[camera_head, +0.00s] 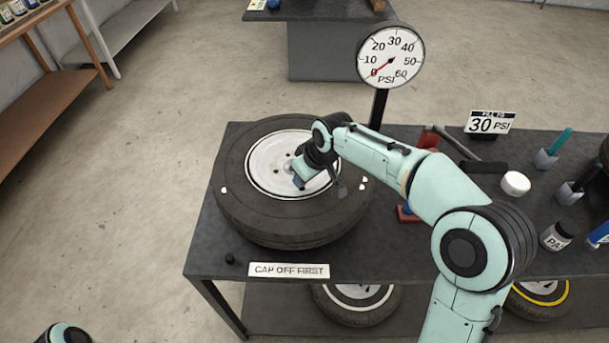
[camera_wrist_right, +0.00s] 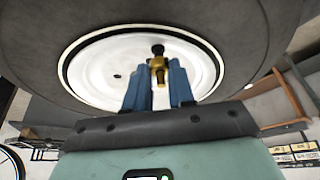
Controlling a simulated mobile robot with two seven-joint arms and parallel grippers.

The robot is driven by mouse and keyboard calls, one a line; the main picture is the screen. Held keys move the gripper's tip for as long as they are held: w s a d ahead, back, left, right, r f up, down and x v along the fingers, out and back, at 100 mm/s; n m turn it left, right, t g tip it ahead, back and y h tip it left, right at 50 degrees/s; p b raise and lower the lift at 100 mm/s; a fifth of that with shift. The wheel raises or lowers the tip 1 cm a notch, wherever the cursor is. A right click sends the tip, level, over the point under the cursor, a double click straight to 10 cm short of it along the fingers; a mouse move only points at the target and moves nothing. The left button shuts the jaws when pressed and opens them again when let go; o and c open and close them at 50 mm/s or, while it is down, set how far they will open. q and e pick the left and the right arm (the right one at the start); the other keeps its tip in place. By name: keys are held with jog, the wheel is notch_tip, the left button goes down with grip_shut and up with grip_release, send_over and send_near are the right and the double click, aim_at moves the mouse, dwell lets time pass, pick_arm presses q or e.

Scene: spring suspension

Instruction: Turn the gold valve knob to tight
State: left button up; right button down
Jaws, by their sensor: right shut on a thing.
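The gold valve knob (camera_wrist_right: 159,72) shows in the right wrist view against the white wheel rim, with a small black piece at its far end. My right gripper (camera_wrist_right: 157,84) has its blue fingers on either side of the gold knob and is shut on it. In the head view, my right gripper (camera_head: 299,181) reaches down over the wheel rim (camera_head: 265,172) of the tire (camera_head: 290,228) lying flat on the bench. The gold knob is hidden there by my arm. My left gripper is out of view; only part of that arm shows at the bottom left.
A pressure gauge (camera_head: 391,55) stands behind the tire, its red needle near 0. A small black cap (camera_head: 230,258) lies by the "CAP OFF FIRST" sign (camera_head: 289,270).

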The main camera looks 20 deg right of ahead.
dwell(0.3)
jog(key=c, duration=1)
grip_release()
jog(key=shift+o, duration=0.2)
jog(key=shift+r, duration=0.15)
jog(key=p+v, duration=0.1)
jog(key=v, duration=1.2)
